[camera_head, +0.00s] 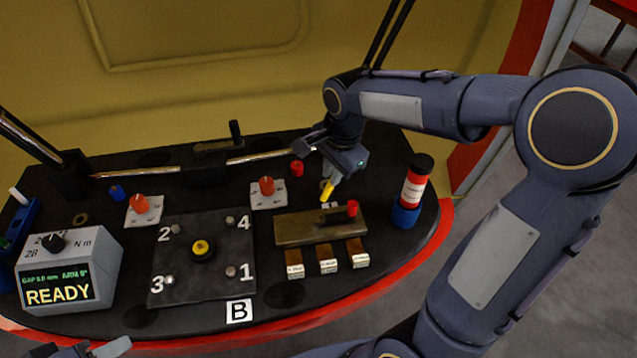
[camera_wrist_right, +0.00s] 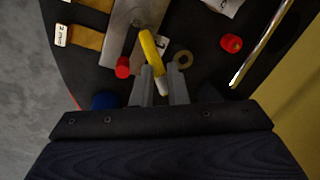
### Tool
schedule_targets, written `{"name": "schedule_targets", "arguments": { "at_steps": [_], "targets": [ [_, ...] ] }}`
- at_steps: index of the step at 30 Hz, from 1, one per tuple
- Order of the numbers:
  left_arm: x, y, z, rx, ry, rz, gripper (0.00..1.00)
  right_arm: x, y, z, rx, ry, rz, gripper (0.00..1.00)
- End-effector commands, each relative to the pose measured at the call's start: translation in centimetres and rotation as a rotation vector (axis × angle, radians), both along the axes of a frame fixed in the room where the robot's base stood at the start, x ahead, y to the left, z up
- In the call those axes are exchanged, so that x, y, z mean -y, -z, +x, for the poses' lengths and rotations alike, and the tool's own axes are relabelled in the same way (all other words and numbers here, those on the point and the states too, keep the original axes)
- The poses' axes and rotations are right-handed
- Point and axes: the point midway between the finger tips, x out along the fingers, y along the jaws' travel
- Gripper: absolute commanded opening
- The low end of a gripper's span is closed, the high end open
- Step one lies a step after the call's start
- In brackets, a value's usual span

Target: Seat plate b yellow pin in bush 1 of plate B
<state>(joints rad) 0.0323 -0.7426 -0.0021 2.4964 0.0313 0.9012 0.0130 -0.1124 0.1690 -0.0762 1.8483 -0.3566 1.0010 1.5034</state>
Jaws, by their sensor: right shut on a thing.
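My right gripper (camera_head: 329,178) is shut on the yellow pin (camera_head: 327,191) and holds it above the back of the brass block, at the right of the table. In the right wrist view the yellow pin (camera_wrist_right: 152,52) is between the two fingers (camera_wrist_right: 159,72), tilted, with a pale end toward the wrist. Plate B (camera_head: 215,288) is a dark square plate left of the gripper, with a yellow-topped centre knob (camera_head: 201,248) and numbered corners. Bush 1 (camera_head: 231,272) is at its front right corner, apart from the pin. My left gripper (camera_head: 100,350) shows only partly at the bottom left edge.
The brass block (camera_head: 290,229) with a red-ended handle (camera_head: 352,209) lies under the pin. Several small tagged blocks (camera_head: 327,259) sit in front. A red-and-white bottle (camera_head: 416,182) stands to the right. A READY display box (camera_head: 68,270) stands left of the plate.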

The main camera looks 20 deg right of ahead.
Motion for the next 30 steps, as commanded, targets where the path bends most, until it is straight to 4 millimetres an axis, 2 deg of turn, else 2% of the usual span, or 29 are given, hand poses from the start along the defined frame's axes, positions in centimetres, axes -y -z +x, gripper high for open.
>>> {"name": "schedule_targets", "arguments": {
  "at_steps": [1, 3, 9, 16, 22, 30],
  "targets": [
    [0.0, 0.2, 0.0, 0.0, 0.0, 0.0, 0.43, -0.2, 0.9, 1.3, -0.003, -0.001, 0.0, 0.0],
    [0.0, 0.6, 0.0, 0.0, 0.0, 0.0, 0.43, -0.3, 2.5, 2.3, -0.005, 0.0, 0.0, 0.0],
    [0.0, 1.0, 0.0, 0.0, 0.0, 0.0, 0.43, -0.6, 4.9, 4.5, 0.0, 0.0, 0.001, 0.0],
    [0.0, 1.2, 0.0, 0.0, 0.0, 0.0, 0.43, -0.7, 6.2, 5.5, -0.001, 0.0, 0.0, 0.0],
    [0.0, 1.5, 0.0, 0.0, 0.0, 0.0, 0.43, -0.8, 8.8, 5.7, -0.002, -0.001, -0.001, 0.0],
    [0.0, 1.5, 0.0, 0.0, 0.0, 0.0, 0.43, -0.8, 9.0, 5.7, 0.002, 0.0, 0.001, 0.0]
  ]
}}
